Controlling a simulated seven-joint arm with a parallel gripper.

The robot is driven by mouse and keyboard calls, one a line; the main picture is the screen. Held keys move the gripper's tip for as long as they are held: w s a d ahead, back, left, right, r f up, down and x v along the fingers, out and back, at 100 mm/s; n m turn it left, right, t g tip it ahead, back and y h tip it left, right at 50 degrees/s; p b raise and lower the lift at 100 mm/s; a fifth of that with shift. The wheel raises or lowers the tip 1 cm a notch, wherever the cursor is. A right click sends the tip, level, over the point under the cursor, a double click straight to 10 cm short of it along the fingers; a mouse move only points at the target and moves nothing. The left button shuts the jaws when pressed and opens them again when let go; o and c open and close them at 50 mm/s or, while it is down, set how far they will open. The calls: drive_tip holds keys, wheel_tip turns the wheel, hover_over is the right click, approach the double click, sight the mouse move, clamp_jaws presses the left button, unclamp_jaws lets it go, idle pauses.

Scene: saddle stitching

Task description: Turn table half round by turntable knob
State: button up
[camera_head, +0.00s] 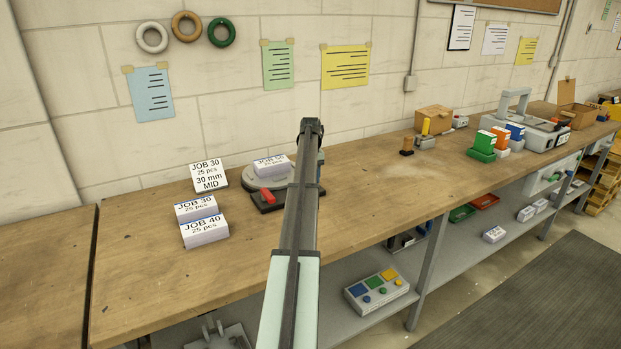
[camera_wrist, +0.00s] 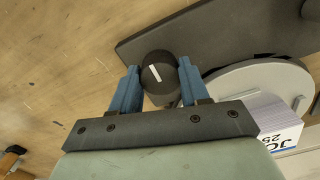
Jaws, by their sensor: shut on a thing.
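The turntable is a round grey disc (camera_head: 254,176) on a dark base, and a stack of cards marked JOB 50 (camera_head: 271,166) lies on it. In the wrist view the disc (camera_wrist: 250,76) and a corner of the stack (camera_wrist: 275,122) show at the right. The turntable knob (camera_wrist: 152,84) is round and black with a white line across its top. My gripper (camera_wrist: 159,72) has its blue fingers closed on the knob, one on each side. In the head view my arm hides the knob and most of the gripper.
A red handle (camera_head: 267,196) is at the turntable's front left. A JOB 30 sign (camera_head: 208,176) and two card stacks, JOB 30 (camera_head: 196,209) and JOB 40 (camera_head: 205,232), stand left of it.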

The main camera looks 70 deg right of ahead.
drive_tip(key=o, duration=1.1)
drive_tip(key=shift+c, duration=0.2)
wheel_tip(320, 180, up, 14)
drive_tip(key=shift+f, duration=0.1)
